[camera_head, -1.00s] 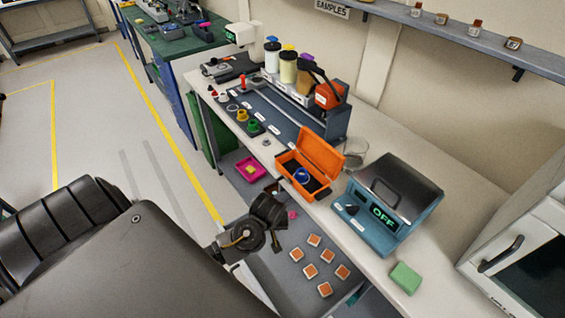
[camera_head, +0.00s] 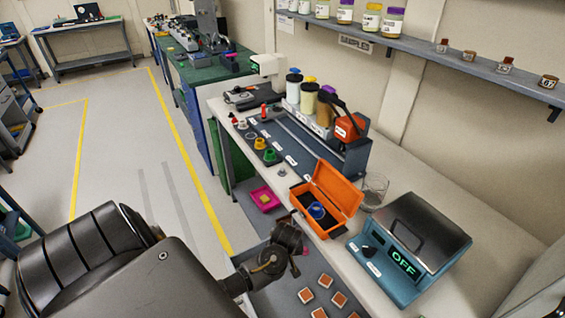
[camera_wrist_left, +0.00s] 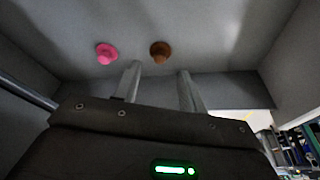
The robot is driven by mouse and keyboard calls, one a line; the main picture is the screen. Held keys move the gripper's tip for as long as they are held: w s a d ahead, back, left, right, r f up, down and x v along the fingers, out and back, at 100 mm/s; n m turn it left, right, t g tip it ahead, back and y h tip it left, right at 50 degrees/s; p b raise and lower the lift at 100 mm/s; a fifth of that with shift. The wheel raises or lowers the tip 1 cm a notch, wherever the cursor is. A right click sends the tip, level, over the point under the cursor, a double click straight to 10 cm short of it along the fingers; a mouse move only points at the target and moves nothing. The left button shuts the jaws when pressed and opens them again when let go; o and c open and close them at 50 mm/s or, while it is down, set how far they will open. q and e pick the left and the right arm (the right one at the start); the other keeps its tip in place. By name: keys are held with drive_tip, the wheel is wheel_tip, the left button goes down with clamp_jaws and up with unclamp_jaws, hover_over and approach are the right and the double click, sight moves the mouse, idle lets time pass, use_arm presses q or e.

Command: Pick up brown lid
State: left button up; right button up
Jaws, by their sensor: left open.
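The brown lid (camera_wrist_left: 160,51) lies on a grey surface in the left wrist view, ahead of my left gripper (camera_wrist_left: 157,78). The gripper's two fingers are apart with nothing between them. The lid sits just beyond the fingertips, roughly centred across the gap. A pink lid (camera_wrist_left: 107,53) lies to its left, apart from it. In the head view my left arm reaches down beside the bench's front edge; its fingers and the brown lid cannot be made out there. My right gripper is not in view.
An open orange box (camera_head: 338,190) and a blue device reading OFF (camera_head: 408,250) stand on the bench (camera_head: 225,104). A pink tray (camera_head: 265,198) and several orange-topped squares (camera_head: 322,281) lie lower down. Grey walls flank the lids in the wrist view.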

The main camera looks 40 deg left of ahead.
use_arm(q)
drive_tip(key=x, duration=0.4)
drive_tip(key=shift+w+a+f, duration=0.1)
drive_tip(key=shift+f, duration=0.3)
clamp_jaws()
drive_tip(key=shift+r, duration=0.1)
drive_tip(key=shift+r, duration=0.55)
drive_tip(key=s+a+r, duration=0.1)
drive_tip(key=s+r, duration=1)
drive_tip(key=s, duration=0.3)
drive_tip(key=shift+r+p, duration=0.35)
